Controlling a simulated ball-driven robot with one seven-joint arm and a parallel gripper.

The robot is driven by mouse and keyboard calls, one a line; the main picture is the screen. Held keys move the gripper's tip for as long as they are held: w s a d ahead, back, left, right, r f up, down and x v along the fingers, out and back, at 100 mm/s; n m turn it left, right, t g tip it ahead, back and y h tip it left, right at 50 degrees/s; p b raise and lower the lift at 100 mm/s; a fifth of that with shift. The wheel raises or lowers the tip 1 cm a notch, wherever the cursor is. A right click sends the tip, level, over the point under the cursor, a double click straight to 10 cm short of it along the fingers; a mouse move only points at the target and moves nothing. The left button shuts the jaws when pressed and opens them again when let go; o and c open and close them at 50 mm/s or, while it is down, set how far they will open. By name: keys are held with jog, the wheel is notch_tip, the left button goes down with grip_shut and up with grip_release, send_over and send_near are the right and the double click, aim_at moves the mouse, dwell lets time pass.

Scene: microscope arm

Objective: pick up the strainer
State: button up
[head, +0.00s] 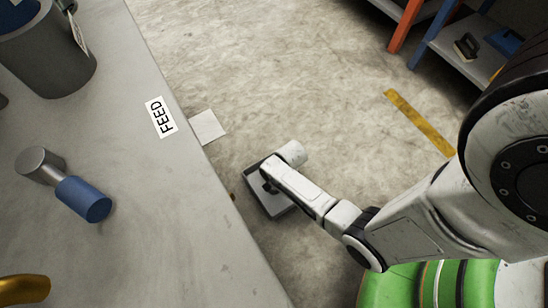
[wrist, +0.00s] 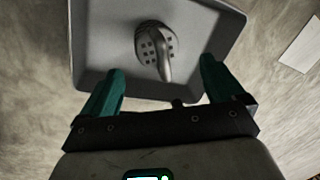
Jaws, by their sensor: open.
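The strainer (wrist: 155,45) is a small grey metal piece with a rounded, perforated head and a handle pointing toward my gripper. It lies in a shallow grey tray (wrist: 90,35), which also shows in the head view (head: 283,207) beside the table edge. My gripper (wrist: 161,72) is open, its two green fingers apart at the tray's near side, with the handle end between their lines. Nothing is between the fingertips that I can see held. In the head view my arm hides the strainer and much of the tray.
A grey table (head: 150,210) fills the left, holding a grey bin (head: 50,55), a blue-handled tool (head: 82,198) and a FEED label (head: 161,117). A white sheet (head: 208,126) lies near the table edge. A shelf (head: 465,50) stands far right. Open floor lies between.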

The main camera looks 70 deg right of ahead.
jog(key=f+b, duration=0.2)
jog(key=f, duration=0.1)
jog(key=f+b, duration=0.2)
jog(key=shift+w, duration=0.3)
jog(key=c, duration=1.1)
jog(key=shift+r, duration=0.1)
jog(key=shift+c, duration=0.2)
